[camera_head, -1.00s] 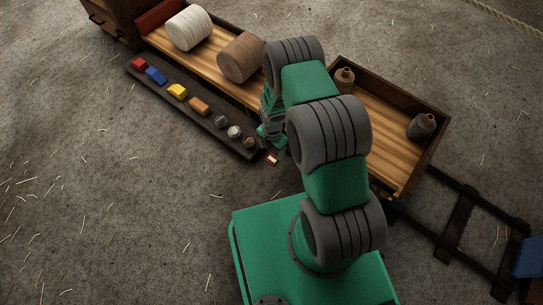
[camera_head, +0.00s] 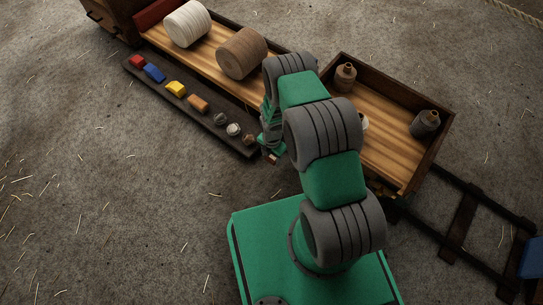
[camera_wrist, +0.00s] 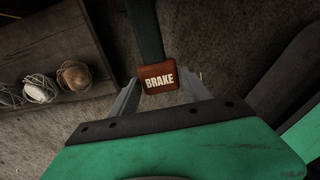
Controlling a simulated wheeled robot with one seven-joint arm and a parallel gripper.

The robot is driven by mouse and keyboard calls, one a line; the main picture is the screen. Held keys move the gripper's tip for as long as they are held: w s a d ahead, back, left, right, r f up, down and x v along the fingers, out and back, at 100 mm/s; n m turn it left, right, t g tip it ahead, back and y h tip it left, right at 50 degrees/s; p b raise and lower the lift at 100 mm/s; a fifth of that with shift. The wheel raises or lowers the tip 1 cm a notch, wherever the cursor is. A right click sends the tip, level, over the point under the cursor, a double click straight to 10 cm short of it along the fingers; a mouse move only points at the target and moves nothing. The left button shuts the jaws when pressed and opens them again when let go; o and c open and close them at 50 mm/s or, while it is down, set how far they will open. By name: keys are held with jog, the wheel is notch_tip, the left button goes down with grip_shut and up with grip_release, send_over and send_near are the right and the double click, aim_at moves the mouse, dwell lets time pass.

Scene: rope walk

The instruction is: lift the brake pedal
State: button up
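The brake pedal (camera_wrist: 160,84) is a small red-brown pad with white "BRAKE" lettering, on the end of a dark bar (camera_wrist: 146,30). In the head view, a bit of the pedal (camera_head: 271,158) shows at my gripper's end, beside the wagon's ledge. My gripper (camera_wrist: 162,78) is open, with one grey finger on each side of the pedal near its edges. I cannot tell whether either finger touches it. In the head view my gripper (camera_head: 268,148) is mostly hidden by my arm.
A dark ledge (camera_head: 190,117) carries coloured blocks and small twine balls. The wagon behind holds a white spool (camera_head: 188,25) and a brown spool (camera_head: 242,54). Rails (camera_head: 460,222) run to the lower right. The floor at left is clear.

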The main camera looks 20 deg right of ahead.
jog(key=shift+s, duration=0.1)
grip_shut()
dwell(0.3)
